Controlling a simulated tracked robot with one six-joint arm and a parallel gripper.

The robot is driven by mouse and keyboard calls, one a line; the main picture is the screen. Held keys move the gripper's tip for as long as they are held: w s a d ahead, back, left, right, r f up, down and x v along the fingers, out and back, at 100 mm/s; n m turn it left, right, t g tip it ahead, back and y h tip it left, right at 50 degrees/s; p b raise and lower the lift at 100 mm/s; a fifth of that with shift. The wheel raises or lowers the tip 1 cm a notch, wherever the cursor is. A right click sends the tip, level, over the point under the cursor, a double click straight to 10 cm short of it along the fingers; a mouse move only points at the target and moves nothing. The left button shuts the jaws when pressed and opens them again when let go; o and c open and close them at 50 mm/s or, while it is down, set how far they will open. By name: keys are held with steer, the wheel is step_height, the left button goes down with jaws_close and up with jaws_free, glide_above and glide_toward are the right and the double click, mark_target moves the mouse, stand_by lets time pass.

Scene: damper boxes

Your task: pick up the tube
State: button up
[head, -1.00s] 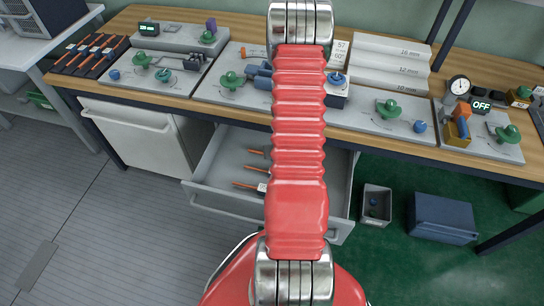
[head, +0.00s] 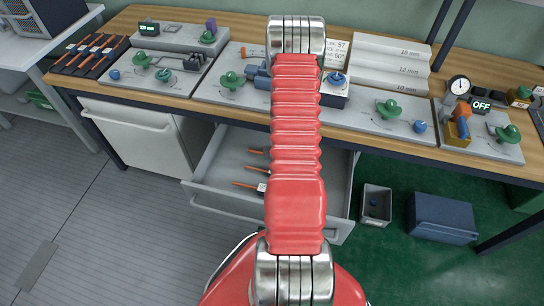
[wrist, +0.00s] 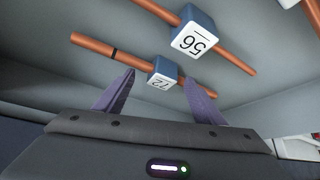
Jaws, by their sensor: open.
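Several copper-coloured tubes lie in the open drawer (head: 205,200). In the wrist view one tube (wrist: 92,44) carries a dark band and a small blue block marked 72 (wrist: 165,72). Another tube (wrist: 233,62) behind it carries a larger blue block marked 56 (wrist: 194,33). My gripper (wrist: 159,78) is open, its two purple fingers apart and pointing toward the block marked 72. Nothing is held. Whether the fingers touch that tube or block cannot be told. In the head view tube ends (head: 246,185) show left of my red arm, which hides my gripper.
The drawer sits under a wooden workbench (head: 360,140) with panels of green knobs. A grey bin (head: 376,206) and a blue box (head: 442,219) stand on the green floor to the right.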

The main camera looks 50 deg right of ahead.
steer(key=shift+c, duration=0.5)
steer(key=c, duration=1.1)
steer(key=shift+c, duration=0.2)
steer(key=shift+r, duration=0.1)
